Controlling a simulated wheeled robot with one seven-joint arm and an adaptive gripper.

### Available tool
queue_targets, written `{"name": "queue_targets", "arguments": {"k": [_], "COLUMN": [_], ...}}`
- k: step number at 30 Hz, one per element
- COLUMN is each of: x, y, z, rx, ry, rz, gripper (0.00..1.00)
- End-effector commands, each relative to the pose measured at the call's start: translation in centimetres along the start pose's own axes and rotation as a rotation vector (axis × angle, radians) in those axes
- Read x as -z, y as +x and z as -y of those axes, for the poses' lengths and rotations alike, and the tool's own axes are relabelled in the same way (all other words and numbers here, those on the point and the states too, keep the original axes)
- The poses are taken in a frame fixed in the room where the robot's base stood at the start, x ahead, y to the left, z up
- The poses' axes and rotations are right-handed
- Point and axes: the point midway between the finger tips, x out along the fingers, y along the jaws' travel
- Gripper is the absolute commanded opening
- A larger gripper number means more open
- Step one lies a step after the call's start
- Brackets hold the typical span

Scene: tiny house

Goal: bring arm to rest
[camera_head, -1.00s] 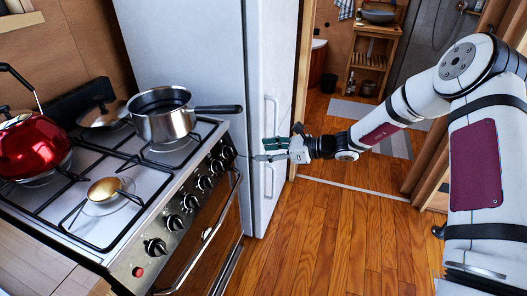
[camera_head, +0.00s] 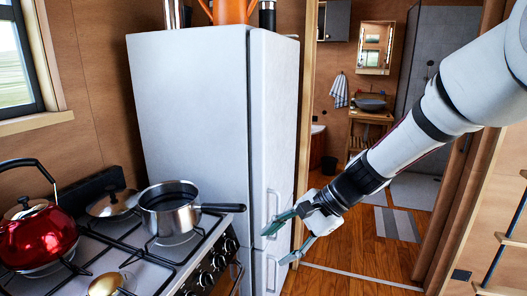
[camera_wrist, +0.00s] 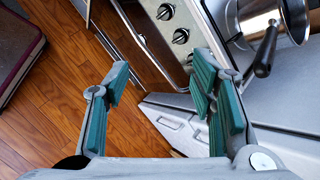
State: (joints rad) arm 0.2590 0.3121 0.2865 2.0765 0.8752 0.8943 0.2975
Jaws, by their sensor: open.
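My gripper (camera_head: 287,235) is in front of the white fridge's door in the head view, with my arm reaching in from the right. Its green-padded fingers are spread apart, with nothing between them. In the wrist view my gripper (camera_wrist: 160,92) also shows open and empty, with wooden floor and the stove front beyond it. I cannot tell whether a finger touches the fridge (camera_head: 190,110).
A stove (camera_head: 150,262) at the left holds a steel pot (camera_head: 170,212), a red kettle (camera_head: 38,235) and a small golden-topped item (camera_head: 105,285). An orange vessel (camera_head: 235,10) stands on the fridge. Open wooden floor (camera_head: 345,245) leads through a doorway. Shelving stands at the right edge.

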Motion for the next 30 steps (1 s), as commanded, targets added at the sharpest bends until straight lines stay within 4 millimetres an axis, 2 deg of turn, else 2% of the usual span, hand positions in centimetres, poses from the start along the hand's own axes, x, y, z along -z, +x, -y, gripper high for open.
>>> {"name": "queue_targets", "arguments": {"k": [1,3,15,24,30], "x": [-1.7,-3.4,-11.3,-15.2,-16.0], "y": [-1.8,-3.7,-14.6,-21.3,-23.3], "z": [-0.8,-2.1,-10.8,-17.9,-20.5], "rx": [-0.03,-0.075,-0.321,-0.484,-0.544], "ry": [-0.07,-0.161,-0.618,-0.883,-0.97], "rz": [-0.039,-0.086,-0.348,-0.523,-0.582], "gripper": [0.51,0.51,0.51,0.51,0.51]}}
